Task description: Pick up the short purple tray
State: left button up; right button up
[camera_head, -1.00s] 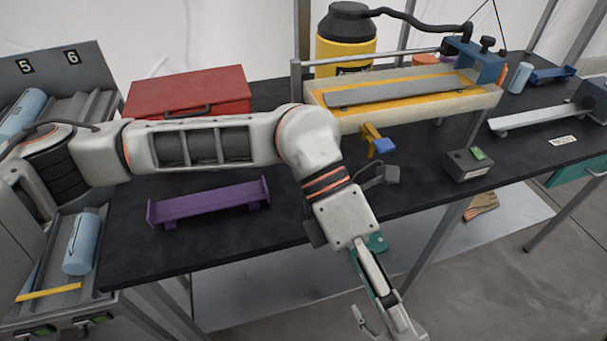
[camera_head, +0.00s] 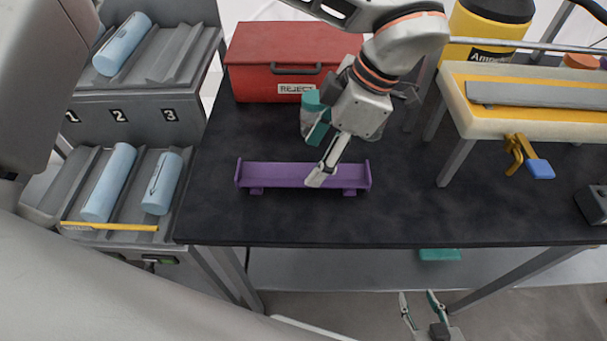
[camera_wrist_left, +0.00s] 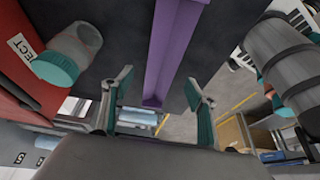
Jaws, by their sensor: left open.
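The short purple tray (camera_head: 275,175) lies on the black bench top, a low channel with raised end plates and small feet. My left gripper (camera_head: 322,155) is over its right half in the head view, fingers pointing down and apart. One pale finger overlaps the tray's front side. In the left wrist view the tray (camera_wrist_left: 170,50) runs lengthwise between the open fingers of my left gripper (camera_wrist_left: 158,105); whether they touch it I cannot tell. My right gripper (camera_head: 421,308) is low in front of the bench, fingers apart and empty.
A jar with a teal lid (camera_wrist_left: 55,69) stands close behind the tray, near the red REJECT box (camera_head: 290,55). A grey rack (camera_head: 140,235) with blue cylinders is left. A cream stand (camera_head: 530,120) is right.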

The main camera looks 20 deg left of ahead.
aim_at(301, 179)
pick_arm(q)
jog(key=x, duration=0.5)
jog(key=shift+s+f, duration=0.1)
jog(key=shift+d, duration=0.1)
jog(key=c, duration=1.3)
jog(key=shift+c, duration=0.2)
